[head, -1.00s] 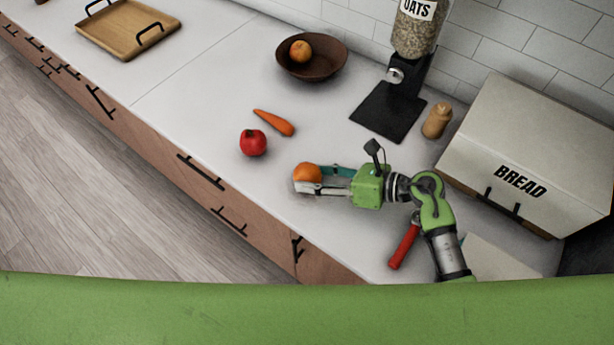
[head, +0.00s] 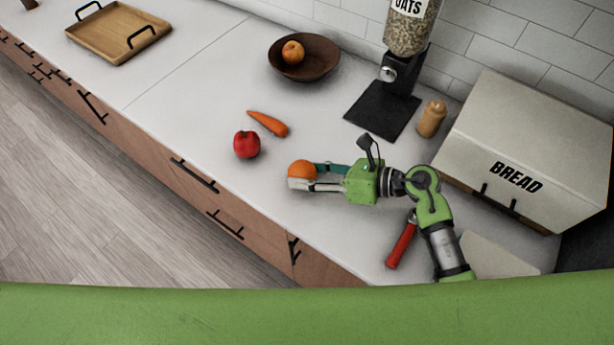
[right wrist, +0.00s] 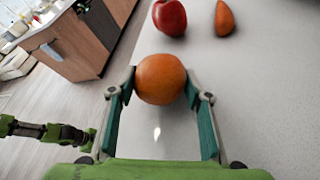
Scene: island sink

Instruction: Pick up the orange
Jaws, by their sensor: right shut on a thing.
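The orange (head: 301,169) is near the counter's front edge in the head view. My right gripper (head: 303,178) is shut on it, with one finger on each side. In the right wrist view the orange (right wrist: 160,79) sits between the two fingertips of the right gripper (right wrist: 160,88), touching both. Whether the orange is lifted off the counter or still rests on it, I cannot tell. A second round orange-coloured fruit (head: 293,51) lies in a brown bowl.
A red apple (head: 247,144) and a carrot (head: 268,123) lie behind and left of the orange. The brown bowl (head: 325,68), oats dispenser (head: 383,117), bread box (head: 540,140), shaker (head: 432,118) and red-handled tool (head: 402,244) stand around. A wooden tray (head: 95,40) is far left.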

